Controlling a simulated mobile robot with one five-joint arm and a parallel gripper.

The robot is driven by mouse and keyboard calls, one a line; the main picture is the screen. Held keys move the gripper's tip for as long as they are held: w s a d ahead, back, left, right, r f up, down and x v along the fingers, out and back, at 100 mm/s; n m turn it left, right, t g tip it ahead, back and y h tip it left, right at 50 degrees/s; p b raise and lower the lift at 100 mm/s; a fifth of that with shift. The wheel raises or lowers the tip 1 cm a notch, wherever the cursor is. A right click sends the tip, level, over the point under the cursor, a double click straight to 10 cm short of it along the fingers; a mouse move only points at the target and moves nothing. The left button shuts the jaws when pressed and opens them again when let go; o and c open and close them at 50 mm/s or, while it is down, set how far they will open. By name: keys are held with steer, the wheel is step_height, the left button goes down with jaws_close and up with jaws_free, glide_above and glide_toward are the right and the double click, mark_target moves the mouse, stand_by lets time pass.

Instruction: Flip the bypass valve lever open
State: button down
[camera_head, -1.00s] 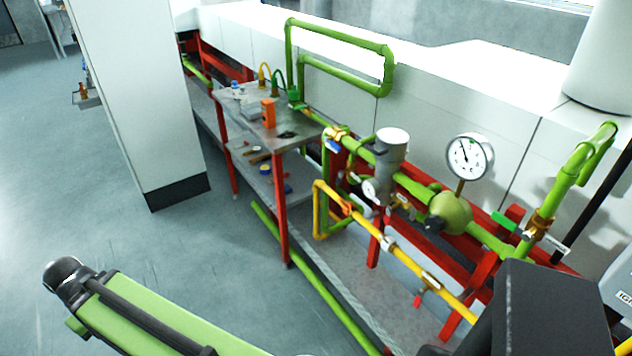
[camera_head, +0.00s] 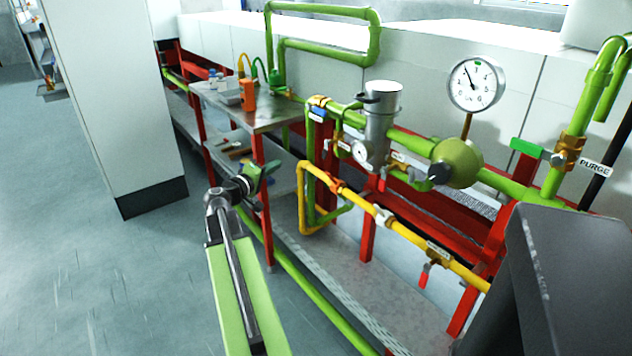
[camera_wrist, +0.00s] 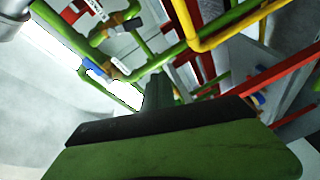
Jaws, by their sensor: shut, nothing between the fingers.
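My gripper (camera_head: 262,178) is shut and empty, in front of the steel table and left of the yellow pipe, apart from the pipework. In the wrist view its dark tip (camera_wrist: 158,92) points at the pipes. A red lever (camera_head: 425,274) hangs down from a brass valve (camera_head: 440,252) on the yellow pipe (camera_head: 405,232), with a small tag above. A blue handle (camera_head: 318,113) sits on the upper green pipe. A green lever (camera_head: 528,148) sits at the valve tagged PURGE. The other tags are too small to read, so I cannot tell which lever is the bypass.
A white pressure gauge (camera_head: 475,84) and a grey cylinder (camera_head: 382,118) rise from the green line. Red frame posts (camera_head: 367,225) stand beneath. A steel table (camera_head: 262,112) holds small items. A white column (camera_head: 125,110) stands left. The floor (camera_head: 80,270) at left is clear.

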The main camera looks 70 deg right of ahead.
mark_target(325, 150)
steer(key=s+d+r+h, duration=0.1)
steer(key=s+d, duration=0.2)
steer(key=d, duration=0.4)
steer(key=s+d+r, duration=0.1)
steer(key=s+d, duration=0.3)
steer(key=d, duration=0.3)
steer(key=s+a, duration=0.1)
steer(key=s+a+f, duration=0.1)
steer(key=s, duration=0.1)
steer(key=shift+a+n+g+b, duration=0.25)
steer(key=shift+n+g+b, duration=0.05)
steer(key=shift+b, duration=0.1)
